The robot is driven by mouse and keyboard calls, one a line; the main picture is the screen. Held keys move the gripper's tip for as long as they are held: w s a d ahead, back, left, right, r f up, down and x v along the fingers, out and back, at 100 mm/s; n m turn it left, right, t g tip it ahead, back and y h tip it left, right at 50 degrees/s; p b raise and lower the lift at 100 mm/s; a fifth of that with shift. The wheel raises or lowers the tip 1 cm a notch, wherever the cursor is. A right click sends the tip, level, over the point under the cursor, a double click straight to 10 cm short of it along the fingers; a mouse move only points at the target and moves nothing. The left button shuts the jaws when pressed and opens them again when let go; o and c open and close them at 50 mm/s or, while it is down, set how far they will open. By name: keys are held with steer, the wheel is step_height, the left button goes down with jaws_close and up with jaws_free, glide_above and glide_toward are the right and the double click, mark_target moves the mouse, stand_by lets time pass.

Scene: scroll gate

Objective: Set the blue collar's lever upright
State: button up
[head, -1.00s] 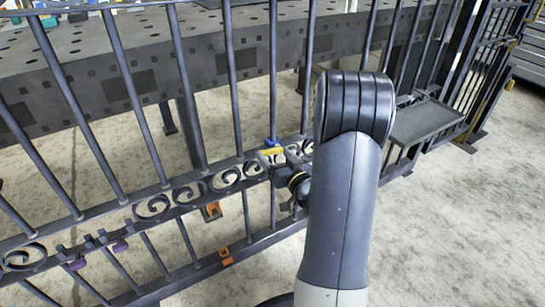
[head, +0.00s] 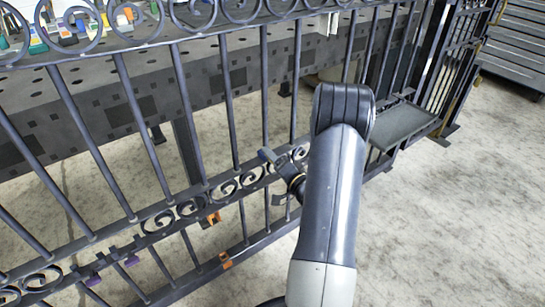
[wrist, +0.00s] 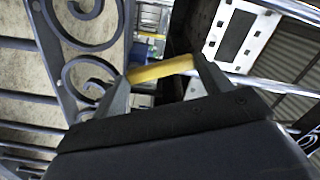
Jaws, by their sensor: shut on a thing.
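My gripper (head: 274,158) is at the gate's middle scroll band (head: 222,190), just left of my forearm in the head view. In the wrist view my gripper (wrist: 160,71) is shut on a yellow bar (wrist: 161,70), which spans the gap between the two fingertips. The bar looks like a lever's handle, but I cannot see what it joins. The blue collar does not show clearly in either view; my gripper and arm may hide it. The lever's tilt cannot be told. Scrolls of the gate (wrist: 88,80) are close to the left finger.
Purple pieces (head: 93,280) and orange pieces (head: 225,260) sit on the gate lower left. A perforated table (head: 150,85) stands behind the bars, with small items on it. A grey tray (head: 403,126) is on the right. The floor at right is clear.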

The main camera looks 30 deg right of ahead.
steer(key=shift+d+r+m+p, duration=0.1)
steer(key=shift+d+m+p, duration=0.15)
steer(key=shift+m+p, duration=0.5)
steer(key=shift+d+m+p, duration=0.25)
steer(key=shift+m+p, duration=0.15)
steer(key=shift+m, duration=0.65)
steer(key=shift+d+r+m+p, duration=0.1)
steer(key=shift+d+m+p, duration=0.15)
steer(key=shift+m+p, duration=0.5)
steer(key=shift+m, duration=0.25)
steer(key=o, duration=1.4)
steer(key=shift+f, duration=0.1)
steer(key=s, duration=0.5)
steer(key=s+p, duration=0.1)
steer(key=s, duration=0.4)
steer(key=shift+s+d, duration=0.2)
steer(key=shift+s, duration=0.15)
